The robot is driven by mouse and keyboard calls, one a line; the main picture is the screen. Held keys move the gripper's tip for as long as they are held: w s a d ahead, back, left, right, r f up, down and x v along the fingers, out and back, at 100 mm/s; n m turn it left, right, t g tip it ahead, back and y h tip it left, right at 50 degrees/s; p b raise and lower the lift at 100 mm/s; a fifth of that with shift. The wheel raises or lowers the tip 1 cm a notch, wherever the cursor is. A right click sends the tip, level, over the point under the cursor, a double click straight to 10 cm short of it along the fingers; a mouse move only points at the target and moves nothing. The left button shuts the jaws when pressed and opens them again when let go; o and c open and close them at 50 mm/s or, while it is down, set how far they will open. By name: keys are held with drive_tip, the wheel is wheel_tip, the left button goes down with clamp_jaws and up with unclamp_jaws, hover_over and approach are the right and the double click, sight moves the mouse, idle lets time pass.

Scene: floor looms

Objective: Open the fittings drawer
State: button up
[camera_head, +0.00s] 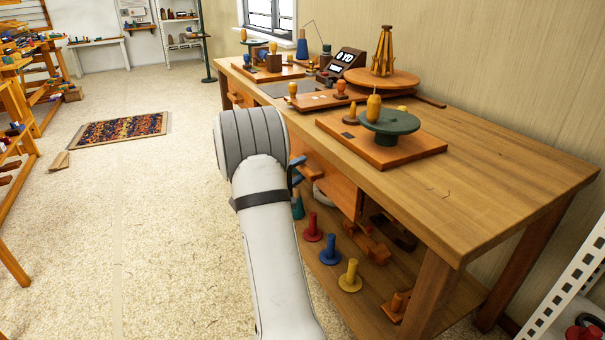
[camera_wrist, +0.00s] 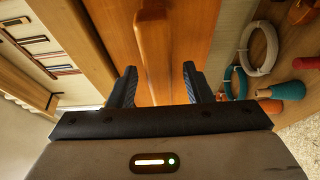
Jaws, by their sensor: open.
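The orange-brown wooden drawer front (camera_head: 336,188) is under the workbench top, partly hidden behind my arm in the head view. Its wooden bar handle (camera_head: 309,173) sticks out just right of my wrist. In the wrist view the drawer front (camera_wrist: 192,30) fills the middle, and the handle (camera_wrist: 153,45) runs up and down the picture. My gripper (camera_wrist: 160,84) is open, with one dark finger on each side of the handle and gaps between. In the head view, my arm hides most of the gripper. I cannot tell whether the drawer is fully closed.
The workbench (camera_head: 490,195) carries a green turntable (camera_head: 390,121) and other wooden tools. Its lower shelf holds red, blue and yellow (camera_head: 350,276) spools. Carpet (camera_head: 150,220) to the left is clear, with a rug (camera_head: 122,129) farther back.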

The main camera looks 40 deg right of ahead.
drive_tip(key=shift+d, duration=0.85)
drive_tip(key=shift+c, duration=0.5)
drive_tip(key=shift+w, duration=0.1)
clamp_jaws()
drive_tip(key=shift+d, duration=0.1)
